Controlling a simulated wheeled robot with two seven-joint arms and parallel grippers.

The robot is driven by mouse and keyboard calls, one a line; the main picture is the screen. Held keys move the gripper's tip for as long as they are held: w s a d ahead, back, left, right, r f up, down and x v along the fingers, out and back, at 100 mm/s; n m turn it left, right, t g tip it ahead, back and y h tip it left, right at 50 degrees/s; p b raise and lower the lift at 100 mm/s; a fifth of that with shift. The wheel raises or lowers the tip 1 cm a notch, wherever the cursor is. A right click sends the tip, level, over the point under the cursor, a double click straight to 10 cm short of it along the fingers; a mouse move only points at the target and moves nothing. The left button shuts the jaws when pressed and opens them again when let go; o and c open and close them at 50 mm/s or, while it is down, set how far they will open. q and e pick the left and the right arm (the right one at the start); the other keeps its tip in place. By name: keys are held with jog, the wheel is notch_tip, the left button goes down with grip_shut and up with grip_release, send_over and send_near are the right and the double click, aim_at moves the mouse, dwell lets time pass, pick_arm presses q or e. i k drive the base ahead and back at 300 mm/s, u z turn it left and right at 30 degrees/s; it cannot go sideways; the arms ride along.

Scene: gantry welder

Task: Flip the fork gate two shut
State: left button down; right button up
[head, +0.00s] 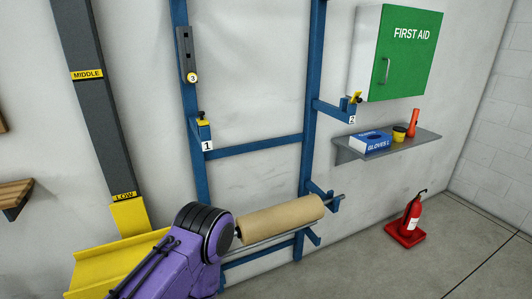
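Fork two is a blue bracket (333,109) on the right post of the blue rack, with a white label "2" (352,119) at its tip. Its gate (356,97) is a small yellow and black piece at the tip, which looks tilted up rather than lying flat; it is too small to be sure. Fork one, labelled "1" (207,146), is on the left post, and its yellow gate (203,122) has a black knob on top. Neither gripper is in view. A purple and black link of my arm shows at the bottom, well below and left of fork two.
A brown roll (280,217) on a bar rests across the lower rack. The green first aid cabinet (405,55) is close right of fork two. Below it, a grey shelf (420,139) holds a glove box (371,143). A fire extinguisher (411,215) stands on the floor.

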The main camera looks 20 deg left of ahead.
aim_at(356, 99)
jog(key=z, duration=0.05)
jog(key=k, duration=0.55)
jog(key=z, duration=0.6)
jog(key=i, duration=1.4)
jog(key=u, duration=0.05)
